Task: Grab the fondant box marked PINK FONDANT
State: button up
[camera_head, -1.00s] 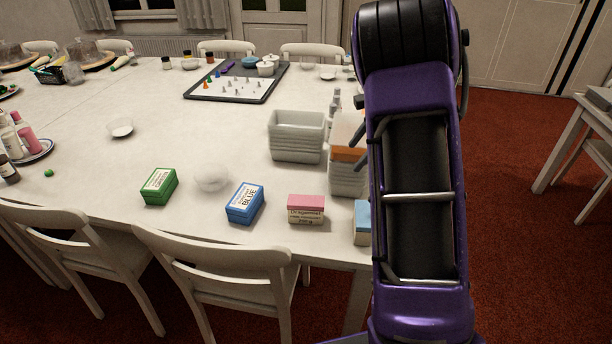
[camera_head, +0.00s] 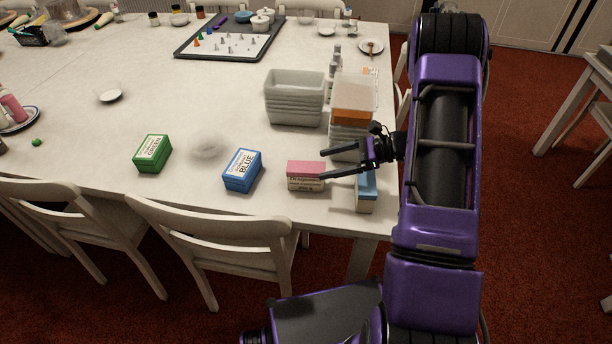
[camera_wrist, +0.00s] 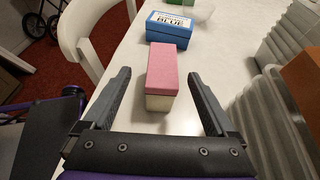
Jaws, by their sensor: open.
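A box with a pink lid and cream lower part (camera_head: 306,183) stands near the table's front edge in the head view. Its label is too small to read fully. My gripper (camera_head: 321,166) is open, pointing left, with its fingertips at the right end of this box. In the wrist view the pink-lidded box (camera_wrist: 166,69) shows lengthwise between the two open fingers (camera_wrist: 158,76), with a gap on each side. The fingers do not visibly touch it. Whether they are level with the box or above it is hard to tell.
A blue box (camera_head: 242,171) and a green box (camera_head: 152,153) stand to the left. A light-blue-lidded box (camera_head: 366,191) stands close below my gripper. Stacked grey tubs (camera_head: 295,98) and an orange-topped container stack (camera_head: 352,117) stand behind. A chair (camera_head: 215,235) is at the front edge.

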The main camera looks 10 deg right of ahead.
aim_at(296, 170)
jog(key=x, duration=1)
jog(key=shift+w+d, duration=0.1)
jog(key=shift+w, duration=0.1)
grip_shut()
